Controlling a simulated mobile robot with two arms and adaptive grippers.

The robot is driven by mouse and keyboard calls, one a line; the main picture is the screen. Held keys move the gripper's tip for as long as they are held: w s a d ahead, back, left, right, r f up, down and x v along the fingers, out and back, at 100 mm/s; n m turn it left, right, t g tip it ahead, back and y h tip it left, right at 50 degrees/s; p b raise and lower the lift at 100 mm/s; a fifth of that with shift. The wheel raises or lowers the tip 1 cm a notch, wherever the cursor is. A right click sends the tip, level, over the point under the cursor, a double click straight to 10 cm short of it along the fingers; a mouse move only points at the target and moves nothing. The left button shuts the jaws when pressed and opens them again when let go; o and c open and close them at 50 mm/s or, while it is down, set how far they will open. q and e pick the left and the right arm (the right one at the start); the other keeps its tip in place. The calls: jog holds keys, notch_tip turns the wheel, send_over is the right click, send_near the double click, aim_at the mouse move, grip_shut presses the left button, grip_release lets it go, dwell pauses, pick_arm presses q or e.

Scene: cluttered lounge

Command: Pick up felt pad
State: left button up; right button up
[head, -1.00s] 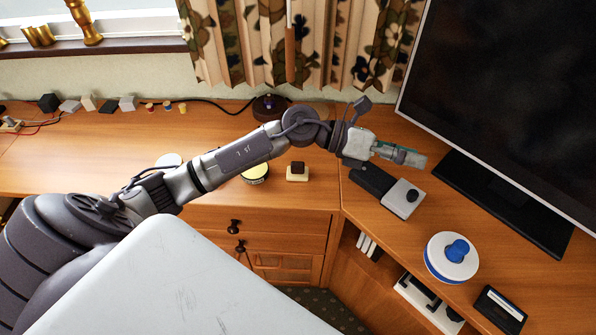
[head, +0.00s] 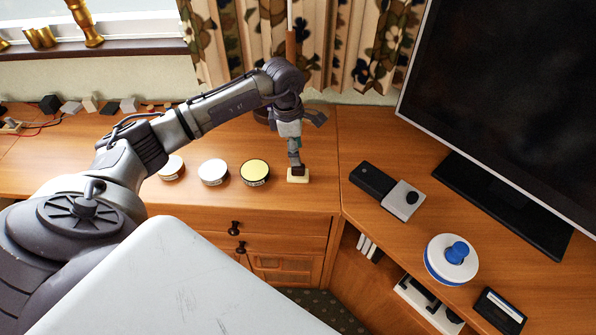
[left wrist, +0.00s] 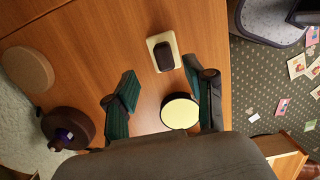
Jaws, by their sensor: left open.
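A small cream block with a dark rounded piece on top (head: 298,179) stands on the wooden desk near its front edge; this is probably the felt pad, but I cannot be sure. It also shows in the left wrist view (left wrist: 176,47), just beyond my fingertips. My left gripper (head: 296,165) points down over it and partly hides it in the head view. In the left wrist view the gripper (left wrist: 168,76) is open, with nothing held between its two green-faced fingers. I cannot tell whether the fingers touch the block. My right gripper is not in view.
A yellow-topped tin (head: 255,170) stands close left of the block, with a white-topped tin (head: 213,171) beyond. A black-and-grey device (head: 403,200) lies to the right. A blue-and-white round object (head: 450,258) and a monitor (head: 510,90) are farther right.

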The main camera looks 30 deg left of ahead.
aim_at(298, 172)
pick_arm(q)
jog(key=shift+d+f+p, duration=0.25)
jog(key=shift+f+p, duration=0.1)
jog(key=shift+f, duration=1.15)
jog(key=shift+d+f+p, duration=0.2)
jog(key=shift+f+p, duration=0.15)
jog(key=shift+f, duration=1.15)
grip_shut()
